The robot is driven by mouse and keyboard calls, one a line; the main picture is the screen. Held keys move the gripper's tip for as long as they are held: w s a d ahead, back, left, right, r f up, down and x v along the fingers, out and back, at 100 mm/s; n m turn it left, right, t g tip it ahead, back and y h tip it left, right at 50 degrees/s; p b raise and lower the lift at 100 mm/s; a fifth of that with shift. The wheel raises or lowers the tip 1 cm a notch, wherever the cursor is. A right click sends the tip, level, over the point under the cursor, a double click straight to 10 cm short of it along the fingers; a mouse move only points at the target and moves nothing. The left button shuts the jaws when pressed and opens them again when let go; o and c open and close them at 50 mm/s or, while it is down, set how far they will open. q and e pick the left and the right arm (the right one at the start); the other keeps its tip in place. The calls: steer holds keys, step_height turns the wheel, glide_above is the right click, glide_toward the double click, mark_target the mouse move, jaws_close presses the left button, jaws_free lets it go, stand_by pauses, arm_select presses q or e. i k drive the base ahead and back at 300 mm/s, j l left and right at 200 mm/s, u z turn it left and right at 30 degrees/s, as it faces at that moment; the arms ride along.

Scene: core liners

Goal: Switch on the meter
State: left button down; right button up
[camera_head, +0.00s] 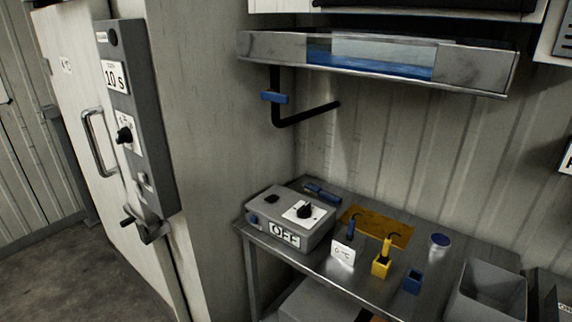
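The meter looks to be the grey box (290,219) on the left end of the metal table. A plate on its front reads "OFF" (284,235). A black rotary knob (305,211) sits on a white dial plate on its sloped top, with a small dark part (272,198) to the left of it. A small blue part (254,219) shows on its left front. Neither of my grippers is in view, so nothing is seen touching the box.
On the metal table (337,272) stand a yellow holder (381,265), a white card (343,252), a blue cup (413,281) and a grey bin (487,293). A metal shelf (285,47) overhangs behind. A door with a handle (99,142) and a control panel (130,115) stands left.

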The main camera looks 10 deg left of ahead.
mark_target(269, 199)
steer(key=i+j+z, duration=0.35)
steer(key=i+j, duration=0.55)
steer(key=i, duration=0.1)
